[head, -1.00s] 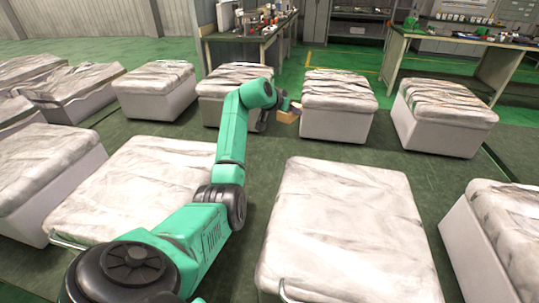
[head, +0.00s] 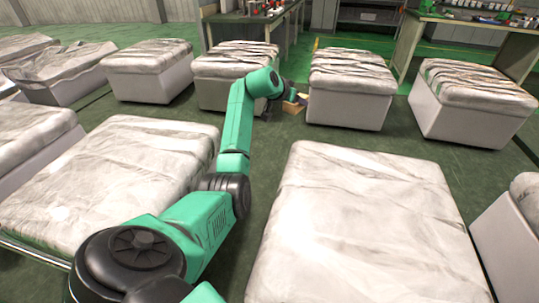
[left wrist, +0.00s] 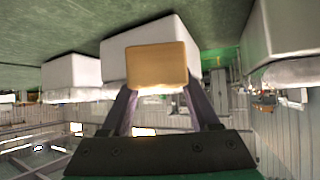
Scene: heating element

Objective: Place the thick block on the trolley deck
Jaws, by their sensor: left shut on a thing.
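My left gripper (head: 288,98) is stretched out ahead, between two far covered boxes. It is shut on the thick block (head: 295,105), which is light brown and small in the head view. In the left wrist view the block (left wrist: 157,66) sits between the two fingertips of my left gripper (left wrist: 158,88), held clear in the air. I cannot pick out a trolley deck in either view. My right gripper is not in view.
Rows of white boxes under creased covers fill the floor, such as a near one (head: 362,225) and a far one (head: 350,85). Green floor aisles run between them. Workbenches (head: 470,17) stand at the back.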

